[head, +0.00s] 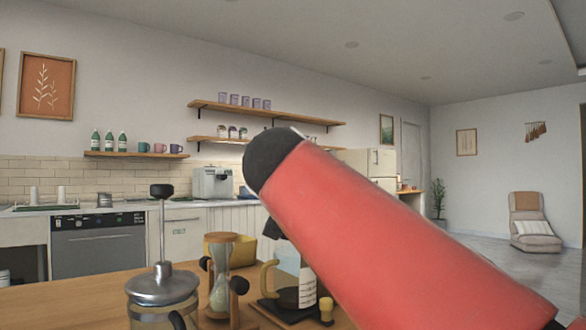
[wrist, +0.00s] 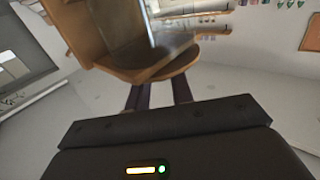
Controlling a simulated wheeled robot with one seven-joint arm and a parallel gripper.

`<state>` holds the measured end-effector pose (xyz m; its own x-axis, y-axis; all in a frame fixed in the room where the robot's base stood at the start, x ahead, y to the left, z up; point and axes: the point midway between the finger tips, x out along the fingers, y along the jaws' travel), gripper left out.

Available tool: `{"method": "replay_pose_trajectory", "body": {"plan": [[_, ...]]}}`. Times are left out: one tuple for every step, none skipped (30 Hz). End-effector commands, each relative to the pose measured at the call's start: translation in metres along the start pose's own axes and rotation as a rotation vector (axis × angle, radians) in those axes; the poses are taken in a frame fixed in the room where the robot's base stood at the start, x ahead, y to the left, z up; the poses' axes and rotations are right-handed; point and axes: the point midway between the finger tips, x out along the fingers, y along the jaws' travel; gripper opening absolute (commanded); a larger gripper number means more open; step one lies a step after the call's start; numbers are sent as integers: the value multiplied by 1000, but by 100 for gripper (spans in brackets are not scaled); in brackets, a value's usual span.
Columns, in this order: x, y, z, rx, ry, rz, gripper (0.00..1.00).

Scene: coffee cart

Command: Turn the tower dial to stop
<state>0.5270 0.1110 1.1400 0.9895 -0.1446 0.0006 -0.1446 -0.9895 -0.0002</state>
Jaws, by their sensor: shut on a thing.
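My gripper (wrist: 161,90) shows in the wrist view, with two dark fingers a little apart. Their tips meet the edge of a wooden piece (wrist: 150,72), which joins a wooden upright panel (wrist: 86,28). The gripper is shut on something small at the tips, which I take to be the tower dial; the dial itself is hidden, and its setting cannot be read. In the head view my red arm link covers the right middle, and the gripper is out of sight there.
On the wooden table (head: 60,300) in the head view stand a French press (head: 162,288), an hourglass-shaped wooden-framed glass (head: 220,280) and a glass coffee vessel (head: 290,290). A small yellow-topped piece (head: 326,308) is beside my arm. A counter and shelves line the back wall.

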Motion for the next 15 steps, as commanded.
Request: {"method": "replay_pose_trajectory", "body": {"plan": [[-1, 2, -2, 1, 0, -29, 0], [-1, 3, -2, 2, 0, -49, 0], [0, 4, -2, 2, 0, -76, 0], [0, 4, -2, 2, 0, -97, 0], [0, 4, -3, 2, 0, -117, 0], [0, 5, -3, 3, 0, -144, 0], [0, 5, -3, 2, -1, -163, 0], [0, 5, -4, 2, -1, -183, 0], [0, 6, -4, 2, -1, -207, 0], [0, 6, -4, 2, 0, -225, 0], [0, 6, -4, 3, -1, -242, 0], [0, 6, -4, 3, -1, -264, 0], [0, 6, -4, 3, -1, -281, 0], [0, 7, -4, 4, -1, -297, 0], [0, 7, -4, 4, 0, -319, 0]]}}
